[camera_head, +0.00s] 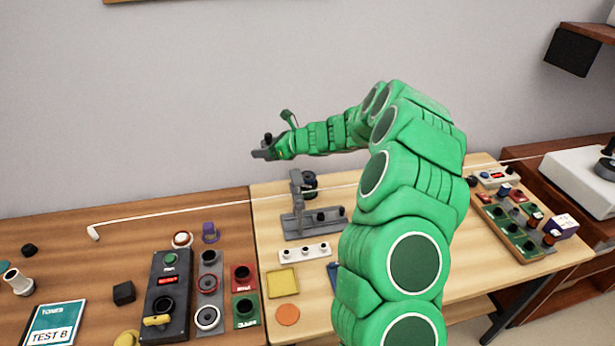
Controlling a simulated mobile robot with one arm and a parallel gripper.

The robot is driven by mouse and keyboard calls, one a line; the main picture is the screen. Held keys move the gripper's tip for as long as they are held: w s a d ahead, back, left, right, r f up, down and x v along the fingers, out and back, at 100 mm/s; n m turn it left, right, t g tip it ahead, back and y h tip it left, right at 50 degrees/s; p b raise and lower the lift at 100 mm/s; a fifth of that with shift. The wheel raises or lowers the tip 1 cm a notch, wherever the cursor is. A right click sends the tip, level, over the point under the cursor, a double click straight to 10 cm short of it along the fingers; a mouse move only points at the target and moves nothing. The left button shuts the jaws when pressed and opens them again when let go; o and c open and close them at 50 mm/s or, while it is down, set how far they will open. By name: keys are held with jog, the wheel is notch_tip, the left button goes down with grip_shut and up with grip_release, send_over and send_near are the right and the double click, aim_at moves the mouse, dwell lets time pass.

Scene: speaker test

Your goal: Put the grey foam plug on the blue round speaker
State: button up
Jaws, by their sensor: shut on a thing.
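My gripper (262,152) is at the end of my green arm, raised above the back of the light wooden table and pointing left. It is shut on a small dark grey piece that looks like the grey foam plug; its outline merges with the jaws at this size. Below and to the right of the gripper, a dark blue round part (310,182), which looks like the blue round speaker, sits at a grey upright stand (297,187). The gripper is clearly apart from it. My arm hides part of the table to the right of the stand.
A white cord (180,216) runs across the tables. A white strip with black knobs (304,252), a yellow square (282,282) and an orange disc (288,314) lie in front of the stand. A dark switch box (166,295) is on the left table. A green board (510,228) lies right.

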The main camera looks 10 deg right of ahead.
aim_at(305, 174)
jog(key=w+d+m+t+h, duration=0.2)
jog(key=d+m+t+h, duration=0.1)
jog(key=d, duration=0.9)
jog(key=shift+s+d+f, duration=0.1)
jog(key=shift+d+f, duration=0.05)
jog(key=shift+f, duration=2.35)
jog(key=shift+s+d+f, duration=0.1)
jog(key=shift+f, duration=2.4)
jog(key=o, duration=1)
jog(key=shift+d+r+m, duration=0.15)
jog(key=shift+d+m, duration=0.05)
jog(key=shift+m, duration=0.1)
jog(key=v, duration=1.1)
jog(key=shift+s+d, duration=0.15)
jog(key=shift+s, duration=0.15)
